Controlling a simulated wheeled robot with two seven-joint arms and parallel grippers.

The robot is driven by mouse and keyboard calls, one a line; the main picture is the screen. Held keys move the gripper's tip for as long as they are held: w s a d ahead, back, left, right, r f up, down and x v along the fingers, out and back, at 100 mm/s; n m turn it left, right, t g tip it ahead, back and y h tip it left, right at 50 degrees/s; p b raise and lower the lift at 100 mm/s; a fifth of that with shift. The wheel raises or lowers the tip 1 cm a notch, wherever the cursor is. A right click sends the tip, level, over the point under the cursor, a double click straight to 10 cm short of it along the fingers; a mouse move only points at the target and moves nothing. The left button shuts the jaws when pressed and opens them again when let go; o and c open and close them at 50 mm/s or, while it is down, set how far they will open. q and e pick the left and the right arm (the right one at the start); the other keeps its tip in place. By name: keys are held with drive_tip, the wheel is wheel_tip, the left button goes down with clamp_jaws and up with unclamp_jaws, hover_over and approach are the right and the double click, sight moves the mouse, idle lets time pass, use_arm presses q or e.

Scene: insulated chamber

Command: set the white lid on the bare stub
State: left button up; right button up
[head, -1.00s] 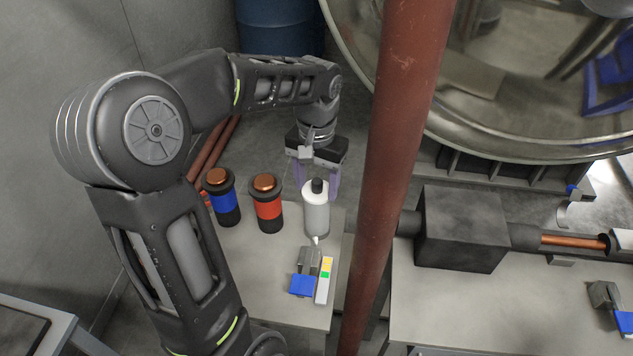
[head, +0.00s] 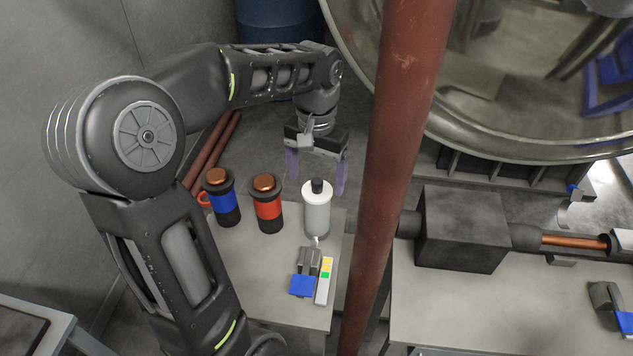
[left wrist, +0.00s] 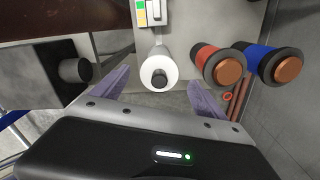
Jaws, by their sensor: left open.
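My left gripper (head: 316,174) is open and empty, behind and above a white bottle-like container (head: 317,215) with a black cap. In the left wrist view, the container (left wrist: 158,68) shows between the purple fingers, apart from them. No separate white lid shows clearly; a white piece (head: 617,241) at the right edge is partly cut off. Bare copper pipe (head: 573,243) sticks out of a dark sleeve near it, and a dark stub (head: 409,223) leaves the black box's left side. I cannot tell which is the task's stub. My right gripper is not in view.
Blue-banded (head: 222,201) and red-banded (head: 268,209) canisters with copper tops stand left of the container. A blue clamp-like piece (head: 302,286) and a colored strip (head: 325,281) lie in front. A rust-red post (head: 385,190) separates this table from the black box (head: 461,229).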

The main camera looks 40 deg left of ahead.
use_arm(q)
wheel_tip(320, 180, up, 6)
drive_tip(key=shift+f, duration=0.25)
idle(0.5)
